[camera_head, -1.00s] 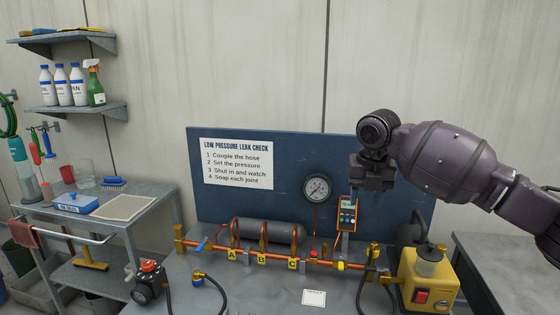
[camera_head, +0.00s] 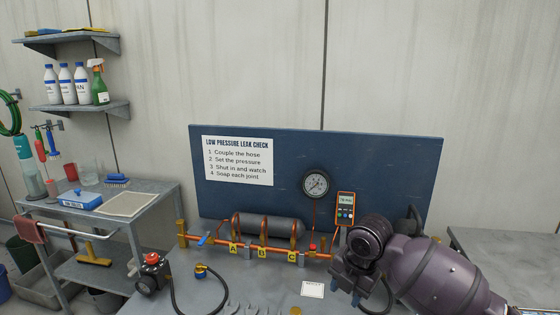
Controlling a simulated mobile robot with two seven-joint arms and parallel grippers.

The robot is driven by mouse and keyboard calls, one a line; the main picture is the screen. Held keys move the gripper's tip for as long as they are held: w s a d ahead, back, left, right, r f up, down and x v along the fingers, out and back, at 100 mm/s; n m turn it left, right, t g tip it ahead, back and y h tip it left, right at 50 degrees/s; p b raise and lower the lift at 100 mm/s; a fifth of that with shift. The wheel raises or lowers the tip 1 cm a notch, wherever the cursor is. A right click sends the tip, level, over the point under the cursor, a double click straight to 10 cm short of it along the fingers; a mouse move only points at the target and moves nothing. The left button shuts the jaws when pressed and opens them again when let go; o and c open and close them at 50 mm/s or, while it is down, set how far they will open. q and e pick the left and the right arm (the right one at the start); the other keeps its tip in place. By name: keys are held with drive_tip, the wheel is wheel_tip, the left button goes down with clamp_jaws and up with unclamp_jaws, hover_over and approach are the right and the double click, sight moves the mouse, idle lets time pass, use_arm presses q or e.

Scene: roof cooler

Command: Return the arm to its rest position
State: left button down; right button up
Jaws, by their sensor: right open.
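My right arm comes in from the lower right. My right gripper (camera_head: 350,285) is low over the right part of the bench, in front of the blue board, and its jaws are open with nothing seen between them. My left gripper is not in view.
The copper pipe rig (camera_head: 262,252) with tags A, B and C stands on the grey bench (camera_head: 230,282). Behind it are the blue board (camera_head: 300,155), a round gauge (camera_head: 315,184) and an orange meter (camera_head: 345,207). A grey cart (camera_head: 150,200) stands at left.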

drive_tip(key=s+d+f+m+t+y, duration=0.1)
drive_tip(key=s+f+m, duration=0.45)
drive_tip(key=s, duration=0.25)
drive_tip(key=s+d+f+m+t, duration=0.1)
drive_tip(key=s+f+m, duration=0.3)
drive_tip(key=s+m, duration=0.35)
drive_tip(key=s+d+m+h, duration=0.2)
drive_tip(key=s+d+m, duration=0.45)
drive_tip(key=s, duration=0.25)
drive_tip(key=s+d+m+h, duration=0.1)
drive_tip(key=s+d+m, duration=0.4)
drive_tip(key=s+m, duration=0.35)
use_arm(q)
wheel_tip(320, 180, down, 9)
drive_tip(key=b, duration=0.8)
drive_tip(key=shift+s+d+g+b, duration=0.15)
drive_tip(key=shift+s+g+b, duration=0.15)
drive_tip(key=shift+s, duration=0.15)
use_arm(e)
drive_tip(key=w+f+t, duration=0.3)
drive_tip(key=f, duration=0.7)
drive_tip(key=w+a+f+n+t, duration=0.1)
drive_tip(key=w+f+t, duration=0.3)
drive_tip(key=f, duration=0.6)
drive_tip(key=shift+y, duration=0.3)
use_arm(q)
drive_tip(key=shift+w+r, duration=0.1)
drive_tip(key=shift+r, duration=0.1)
